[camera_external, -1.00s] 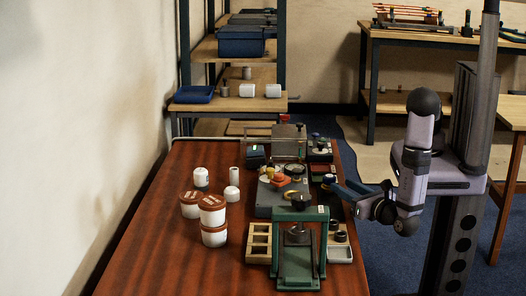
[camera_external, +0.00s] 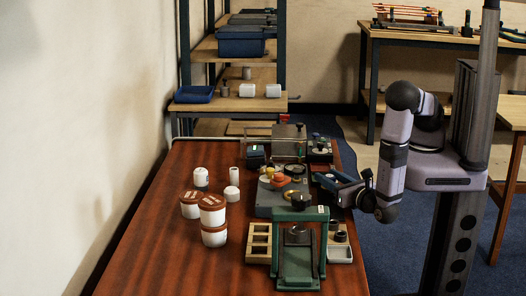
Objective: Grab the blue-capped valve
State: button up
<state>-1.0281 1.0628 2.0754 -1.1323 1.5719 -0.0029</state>
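I cannot make out a blue-capped valve with certainty; parts here are very small. A tray of small capped parts (camera_external: 320,150) stands at the table's back right, but I cannot tell their cap colours clearly. A grey block (camera_external: 265,198) at mid-table carries small parts with orange, yellow and black tops. My gripper (camera_external: 317,179) reaches in from the right, low over the table's right side, just right of the grey block. Its fingers are too small and dark to show whether they are open or hold anything. It hides the table spot beneath it.
A green press frame (camera_external: 298,212) stands at the front right. A wooden compartment tray (camera_external: 258,243) is left of it. White tubs with brown lids (camera_external: 213,218) and white containers (camera_external: 200,178) stand left. The table's front left (camera_external: 165,250) is clear.

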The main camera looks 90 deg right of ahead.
jog(key=shift+p+x, duration=0.35)
jog(key=shift+x, duration=1.75)
jog(key=shift+r, duration=0.1)
jog(key=c, duration=0.8)
jog(key=shift+r, duration=0.15)
jog(key=shift+r+p, duration=0.5)
jog(key=shift+r, duration=4.35)
